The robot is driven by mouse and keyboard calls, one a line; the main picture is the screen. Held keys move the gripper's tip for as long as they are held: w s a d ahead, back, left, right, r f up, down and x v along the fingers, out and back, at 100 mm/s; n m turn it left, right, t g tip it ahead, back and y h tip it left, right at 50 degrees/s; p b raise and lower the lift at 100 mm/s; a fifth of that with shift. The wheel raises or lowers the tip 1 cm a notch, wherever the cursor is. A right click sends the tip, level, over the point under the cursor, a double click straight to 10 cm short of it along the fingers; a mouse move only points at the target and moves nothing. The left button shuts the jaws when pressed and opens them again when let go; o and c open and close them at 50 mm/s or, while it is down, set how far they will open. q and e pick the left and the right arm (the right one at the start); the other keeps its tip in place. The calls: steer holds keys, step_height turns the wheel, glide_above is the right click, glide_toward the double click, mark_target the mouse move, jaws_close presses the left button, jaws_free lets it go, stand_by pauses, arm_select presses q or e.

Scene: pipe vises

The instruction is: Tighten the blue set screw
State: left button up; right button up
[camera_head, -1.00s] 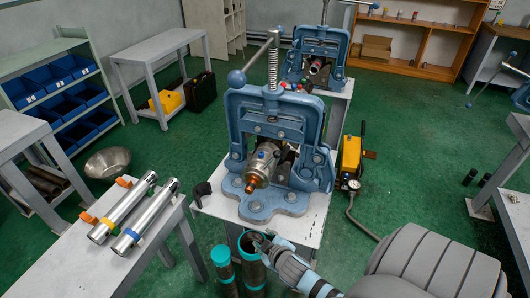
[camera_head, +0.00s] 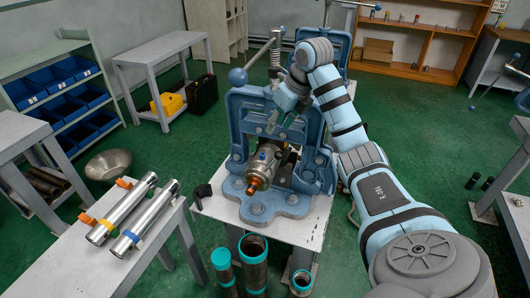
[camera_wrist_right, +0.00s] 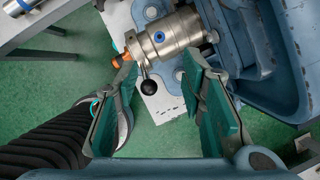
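The blue set screw (camera_wrist_right: 159,37) is a small blue round head on the side of a silver metal cylinder (camera_wrist_right: 172,33). In the head view the cylinder (camera_head: 266,160) sits in the blue pipe vise (camera_head: 237,120), with its orange tip pointing toward me. My right gripper (camera_head: 273,126) hangs above the cylinder, inside the vise frame. In the right wrist view its two green-padded fingers (camera_wrist_right: 160,66) are spread apart with nothing between them. The screw lies beyond the fingertips, apart from them. My left gripper is in neither view.
A lever with a black ball (camera_wrist_right: 149,87) sticks out from the cylinder. The vise frame stands close beside the gripper. Teal-topped pipes (camera_head: 254,262) stand in front of the white vise table (camera_head: 212,206). Two silver pipes (camera_head: 146,214) lie on the left table.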

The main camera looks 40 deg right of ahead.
mark_target(263, 154)
steer(key=b+x, duration=0.2)
steer(key=x, duration=1.2)
steer(key=shift+s+f, duration=0.1)
steer(key=shift+f, duration=0.1)
steer(key=shift+a, duration=0.1)
jaws_close()
steer(key=m+p, duration=0.2)
steer(key=p, duration=0.1)
steer(key=shift+a+r+h, duration=0.15)
steer(key=shift+r+h, duration=0.15)
steer(key=shift+h, duration=0.1)
steer(key=shift+f, duration=0.25)
